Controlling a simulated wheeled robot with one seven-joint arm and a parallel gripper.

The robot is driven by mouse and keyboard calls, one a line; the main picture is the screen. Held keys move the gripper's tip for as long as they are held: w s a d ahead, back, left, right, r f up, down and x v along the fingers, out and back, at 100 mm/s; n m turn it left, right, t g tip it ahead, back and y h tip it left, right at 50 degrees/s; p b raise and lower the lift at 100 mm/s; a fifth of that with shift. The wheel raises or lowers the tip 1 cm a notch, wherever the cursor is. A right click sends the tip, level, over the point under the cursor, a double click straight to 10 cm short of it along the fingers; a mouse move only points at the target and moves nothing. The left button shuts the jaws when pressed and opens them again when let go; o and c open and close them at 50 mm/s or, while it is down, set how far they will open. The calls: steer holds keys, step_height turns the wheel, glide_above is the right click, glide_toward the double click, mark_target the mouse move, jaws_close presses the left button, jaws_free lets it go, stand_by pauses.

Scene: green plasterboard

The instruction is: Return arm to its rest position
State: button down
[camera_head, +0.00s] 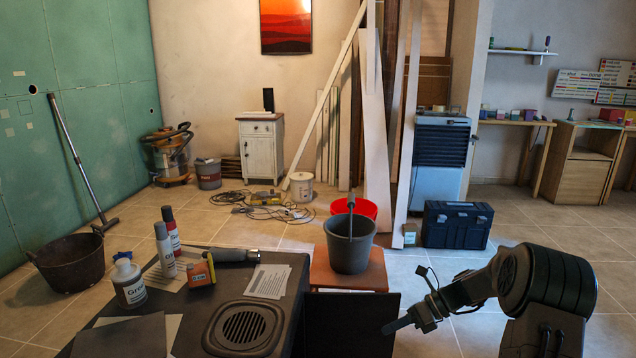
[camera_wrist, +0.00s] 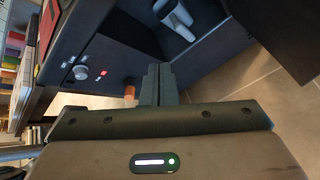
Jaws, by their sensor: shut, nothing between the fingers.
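My arm stands at the lower right of the head view, bent, with my gripper (camera_head: 398,324) reaching left and slightly down. The gripper's fingers are together, with nothing seen between them. In the wrist view the closed fingers (camera_wrist: 158,84) show at the centre, pointing away from the wrist housing. The gripper is in the air, just right of a dark panel at the edge of the black work surface in the head view.
A grey bucket (camera_head: 350,243) stands on a wooden stool (camera_head: 372,275) beyond the gripper. A dark toolbox (camera_head: 456,224) sits farther back. Tiled floor is open around my arm.

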steer(key=s+a+r+n+h+p, duration=0.2)
steer(key=s+r+n+h+p, duration=0.15)
steer(key=s+r+n, duration=0.45)
steer(key=s+a+r+n+h+p, duration=0.3)
steer(key=s+r+n+p, duration=0.25)
steer(key=r, duration=0.55)
steer(key=s+r+n+t+h+p, duration=0.1)
steer(key=s+r+n+h+p, duration=0.1)
steer(key=s+r+n, duration=0.3)
steer(key=s+d+r+n+t+h+p, duration=0.1)
steer(key=s+r+n+h+p, duration=0.1)
steer(key=s+r+n+p, duration=0.3)
steer(key=s+r+n, duration=0.1)
steer(key=s+n, duration=0.2)
steer(key=s, duration=0.2)
steer(key=shift+s+d+r+t+h+p, duration=0.25)
steer(key=shift+r+t+h+p, duration=0.05)
steer(key=shift+t+h, duration=0.1)
steer(key=shift+d, duration=0.1)
